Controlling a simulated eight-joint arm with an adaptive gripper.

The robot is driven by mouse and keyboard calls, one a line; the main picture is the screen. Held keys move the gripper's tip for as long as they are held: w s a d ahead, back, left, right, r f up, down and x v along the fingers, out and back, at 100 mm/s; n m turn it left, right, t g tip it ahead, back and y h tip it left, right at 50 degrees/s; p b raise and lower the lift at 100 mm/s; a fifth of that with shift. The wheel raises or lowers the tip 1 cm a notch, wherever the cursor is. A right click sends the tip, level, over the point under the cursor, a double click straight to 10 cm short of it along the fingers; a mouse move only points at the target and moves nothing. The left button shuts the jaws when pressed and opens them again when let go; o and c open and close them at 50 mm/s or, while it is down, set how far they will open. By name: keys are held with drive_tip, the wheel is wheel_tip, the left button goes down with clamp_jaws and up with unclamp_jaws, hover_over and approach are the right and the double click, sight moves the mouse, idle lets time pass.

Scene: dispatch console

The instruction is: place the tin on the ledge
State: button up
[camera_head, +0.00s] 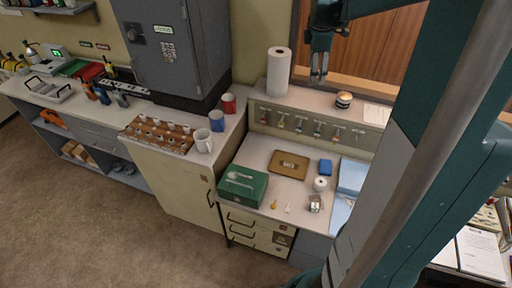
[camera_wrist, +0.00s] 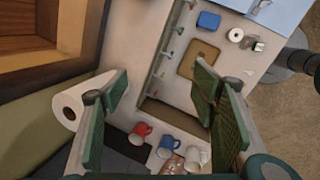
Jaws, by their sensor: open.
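A small round tin (camera_head: 344,99) with dark and tan bands stands upright on the ledge (camera_head: 310,98), the raised shelf behind the desk. My gripper (camera_head: 319,76) hangs above the ledge, pointing down, left of the tin and apart from it. In the wrist view my gripper (camera_wrist: 160,88) has its two green fingers wide apart with nothing between them. The ledge (camera_wrist: 138,60) shows below the fingers there. I cannot make out the tin in the wrist view.
A paper roll (camera_head: 279,71) stands on the ledge at left, and a paper sheet (camera_head: 376,114) lies at right. Keys hang below the ledge. The desk holds a green box (camera_head: 243,184), a brown tray (camera_head: 289,163) and a blue box (camera_head: 325,167). Mugs stand left.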

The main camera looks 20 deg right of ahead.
drive_tip(key=s+a+r+m+t, duration=0.1)
drive_tip(key=s+a+r+m, duration=0.3)
drive_tip(key=a, duration=0.7)
drive_tip(key=s+a+r+m+t, duration=0.1)
drive_tip(key=s+a+m+t, duration=0.1)
drive_tip(key=s+a, duration=0.7)
drive_tip(key=s+a+f+m+t+y, duration=0.1)
drive_tip(key=s+a+f+m, duration=0.1)
drive_tip(key=s+a, duration=0.4)
drive_tip(key=s+a+f+m+t+y, duration=0.1)
drive_tip(key=s+a+f+m, duration=0.2)
drive_tip(key=a, duration=0.9)
drive_tip(key=s+m, duration=0.2)
drive_tip(key=s, duration=0.2)
drive_tip(key=shift+s+f, duration=0.25)
drive_tip(key=shift+f, duration=0.05)
drive_tip(key=shift+o, duration=0.7)
